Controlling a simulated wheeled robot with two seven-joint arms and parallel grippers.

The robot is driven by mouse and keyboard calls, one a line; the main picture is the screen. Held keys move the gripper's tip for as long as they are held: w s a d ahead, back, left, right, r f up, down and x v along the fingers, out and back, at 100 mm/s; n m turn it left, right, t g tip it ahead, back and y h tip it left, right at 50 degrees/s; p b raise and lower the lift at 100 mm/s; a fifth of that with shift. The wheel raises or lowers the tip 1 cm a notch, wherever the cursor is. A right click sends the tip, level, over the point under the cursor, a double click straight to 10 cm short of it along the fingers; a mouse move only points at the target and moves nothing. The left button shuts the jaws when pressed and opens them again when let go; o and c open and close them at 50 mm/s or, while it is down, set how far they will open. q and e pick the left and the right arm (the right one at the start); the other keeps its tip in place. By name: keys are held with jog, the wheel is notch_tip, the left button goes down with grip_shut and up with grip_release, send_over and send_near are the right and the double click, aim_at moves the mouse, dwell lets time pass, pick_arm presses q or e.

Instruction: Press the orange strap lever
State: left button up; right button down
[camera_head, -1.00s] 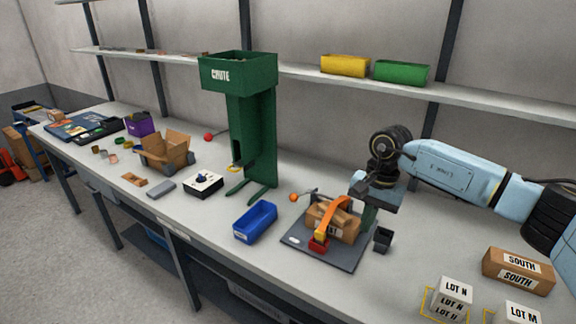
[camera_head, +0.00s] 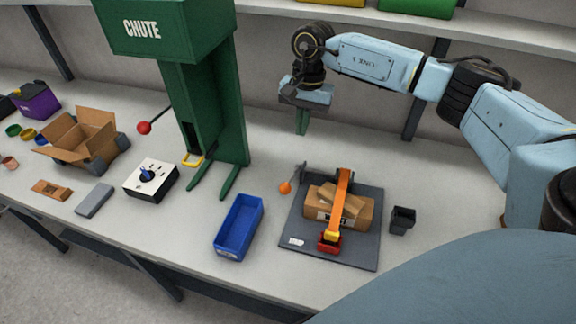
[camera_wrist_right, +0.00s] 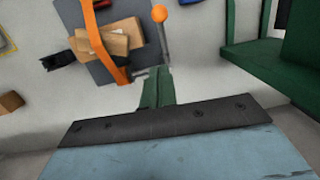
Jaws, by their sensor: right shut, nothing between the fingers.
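The strap lever is a grey rod with an orange ball knob (camera_head: 285,187) at the left edge of a dark grey mat (camera_head: 335,255). It also shows at the top of the right wrist view (camera_wrist_right: 160,14). An orange strap (camera_head: 341,190) runs over a cardboard box (camera_head: 366,212) on the mat to a red and yellow buckle (camera_head: 330,240). My right gripper (camera_head: 302,128) has green fingers, is shut and empty, and points down behind the lever, apart from it. Its fingers also show in the wrist view (camera_wrist_right: 156,88). My left gripper is out of view.
The green chute (camera_head: 215,100) stands left of my right gripper. A blue bin (camera_head: 240,228) is left of the mat, a small black cup (camera_head: 402,221) right of it. A white box with a knob (camera_head: 150,180) and an open carton (camera_head: 85,140) are farther left. A shelf (camera_head: 490,30) runs above the back.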

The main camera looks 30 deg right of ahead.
jog(key=f, duration=0.1)
jog(key=p, duration=0.2)
send_over(292, 177)
notch_tip(292, 177, down, 8)
jog(key=s+a+f+p, duration=0.1)
jog(key=s+a+f, duration=0.1)
jog(key=f, duration=0.1)
jog(key=shift+s+a+f+p, duration=0.1)
jog(key=shift+s+f+p, duration=0.05)
jog(key=shift+p, duration=0.2)
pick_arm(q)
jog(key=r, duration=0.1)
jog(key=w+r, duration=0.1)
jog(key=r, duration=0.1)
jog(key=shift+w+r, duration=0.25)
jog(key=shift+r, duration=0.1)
